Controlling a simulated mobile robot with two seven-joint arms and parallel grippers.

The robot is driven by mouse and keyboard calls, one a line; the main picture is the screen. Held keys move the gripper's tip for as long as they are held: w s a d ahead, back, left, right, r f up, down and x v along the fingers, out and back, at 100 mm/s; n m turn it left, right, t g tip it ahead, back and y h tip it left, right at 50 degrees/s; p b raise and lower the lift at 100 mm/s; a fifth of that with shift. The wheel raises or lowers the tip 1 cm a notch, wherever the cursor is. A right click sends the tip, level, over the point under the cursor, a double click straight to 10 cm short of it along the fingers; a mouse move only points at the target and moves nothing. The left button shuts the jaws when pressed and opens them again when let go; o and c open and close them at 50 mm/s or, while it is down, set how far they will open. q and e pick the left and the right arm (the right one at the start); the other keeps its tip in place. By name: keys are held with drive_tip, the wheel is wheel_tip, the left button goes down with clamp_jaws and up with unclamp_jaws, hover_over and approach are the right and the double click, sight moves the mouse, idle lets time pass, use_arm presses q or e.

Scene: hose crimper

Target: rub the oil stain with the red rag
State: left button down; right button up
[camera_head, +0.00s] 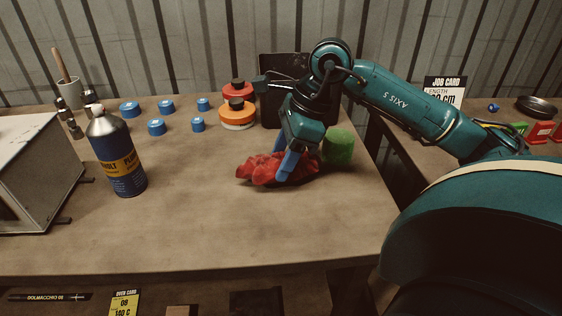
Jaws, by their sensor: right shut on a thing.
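The red rag (262,171) lies crumpled on the wooden workbench, right of the middle. My right gripper (284,176) points down with its blue fingers shut on the rag. The rag appears to touch the bench top or to be very close to it. I cannot make out an oil stain; part of the bench is hidden under the rag and the gripper. My left gripper is not in view.
Orange and red discs (237,113) and several blue rings (157,127) sit behind. A dark blue bottle (117,155) and a grey box (40,165) stand left. The front bench (200,235) is clear.

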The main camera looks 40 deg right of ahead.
drive_tip(key=shift+r+p, duration=1.45)
drive_tip(key=shift+r, duration=1.2)
drive_tip(key=shift+f, duration=0.1)
